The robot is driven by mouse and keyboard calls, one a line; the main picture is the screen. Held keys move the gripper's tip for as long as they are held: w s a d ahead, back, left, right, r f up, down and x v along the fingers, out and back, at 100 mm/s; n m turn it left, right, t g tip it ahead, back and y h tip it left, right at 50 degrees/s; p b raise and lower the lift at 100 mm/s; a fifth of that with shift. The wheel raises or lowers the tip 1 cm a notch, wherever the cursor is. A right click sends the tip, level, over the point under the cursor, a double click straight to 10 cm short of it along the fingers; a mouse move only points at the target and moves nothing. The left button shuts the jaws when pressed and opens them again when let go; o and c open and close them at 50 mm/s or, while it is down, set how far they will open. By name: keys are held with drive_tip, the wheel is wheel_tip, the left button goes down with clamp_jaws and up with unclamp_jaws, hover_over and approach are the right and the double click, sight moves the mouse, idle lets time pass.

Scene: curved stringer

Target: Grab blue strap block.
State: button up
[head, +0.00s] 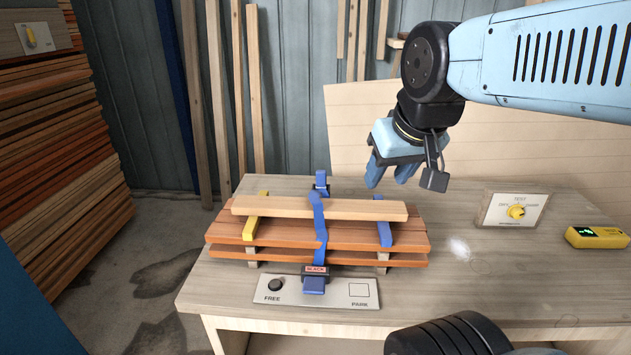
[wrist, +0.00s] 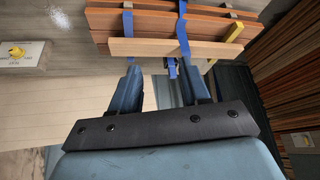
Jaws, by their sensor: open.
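A blue strap (head: 320,235) runs front to back over a stack of boards on the bench. At its near end a blue block (head: 314,286) sits under a dark, red-labelled piece, on a plate marked FREE and PARK. Another blue block with dark parts (head: 321,184) stands at the far end, behind the top board. In the wrist view the strap (wrist: 183,35) crosses the boards, and the far block (wrist: 172,69) is partly visible. My gripper (head: 388,172) is open and empty, above the bench behind the stack's right end. Its spread fingers also show in the wrist view (wrist: 160,72).
The orange-brown boards (head: 225,232) carry a pale top board (head: 350,210), a yellow bar (head: 249,229) and a blue bar (head: 385,234). A dial panel (head: 490,209) and yellow device (head: 595,238) are at right. The bench between them and the stack is clear.

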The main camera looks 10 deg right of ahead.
drive_tip(key=shift+o, duration=0.7)
drive_tip(key=w+a+f+m+g+y, duration=0.3)
drive_tip(key=w+f+m+g, duration=0.15)
drive_tip(key=w, duration=0.25)
drive_tip(key=m+t+y, duration=0.5)
drive_tip(key=m+y, duration=0.9)
drive_tip(key=m, duration=0.3)
approach(321, 175)
drive_tip(key=w+x, duration=0.1)
drive_tip(key=x, duration=0.5)
drive_tip(key=shift+g, duration=0.25)
drive_tip(key=shift+x, duration=2.7)
drive_tip(key=shift+w+r, duration=0.1)
drive_tip(key=shift+r, duration=0.1)
